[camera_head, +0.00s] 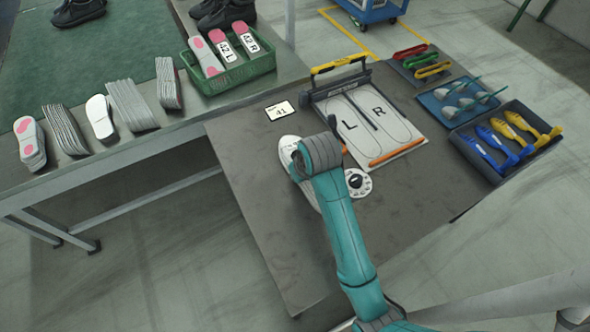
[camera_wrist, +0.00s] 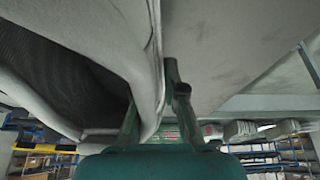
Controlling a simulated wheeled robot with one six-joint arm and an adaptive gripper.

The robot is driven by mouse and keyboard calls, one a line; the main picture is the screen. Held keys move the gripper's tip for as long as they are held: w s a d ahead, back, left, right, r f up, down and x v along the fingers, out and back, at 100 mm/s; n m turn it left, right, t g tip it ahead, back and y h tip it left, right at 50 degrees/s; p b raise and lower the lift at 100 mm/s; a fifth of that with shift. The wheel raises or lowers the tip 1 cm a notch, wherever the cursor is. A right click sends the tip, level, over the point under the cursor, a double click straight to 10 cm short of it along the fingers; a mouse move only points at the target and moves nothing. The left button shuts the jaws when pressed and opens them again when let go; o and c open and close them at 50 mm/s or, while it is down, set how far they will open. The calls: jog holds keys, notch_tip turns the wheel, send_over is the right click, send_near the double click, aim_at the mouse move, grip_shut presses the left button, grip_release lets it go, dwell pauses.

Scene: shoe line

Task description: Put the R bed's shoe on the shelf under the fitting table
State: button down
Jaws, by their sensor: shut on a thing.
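My gripper (camera_wrist: 153,97) is shut on a shoe, with its two green-and-dark fingers on either side of the shoe's pale edge. The shoe (camera_wrist: 105,30) fills much of the wrist view, pale grey with a dark mesh area at the left. In the head view my gripper is hidden behind my teal wrist, low over the fitting table (camera_head: 250,165). A white shape (camera_head: 288,150) shows beside the wrist; I cannot tell whether it is the held shoe. The fitting board (camera_head: 391,153) has L and R beds, both bare. The shelf under the table is not visible in the head view.
A black-and-white dial (camera_head: 357,182) lies close to my wrist. A size 41 card (camera_head: 280,110) lies on the table. Trays with coloured tools, such as the dark tray (camera_head: 470,148), line the right edge. A green crate (camera_head: 232,77) stands on the left bench. The table's near part is clear.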

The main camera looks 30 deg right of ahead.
jog(key=shift+f, duration=0.25)
jog(key=c, duration=1.3)
grip_release()
jog(key=shift+o, duration=0.2)
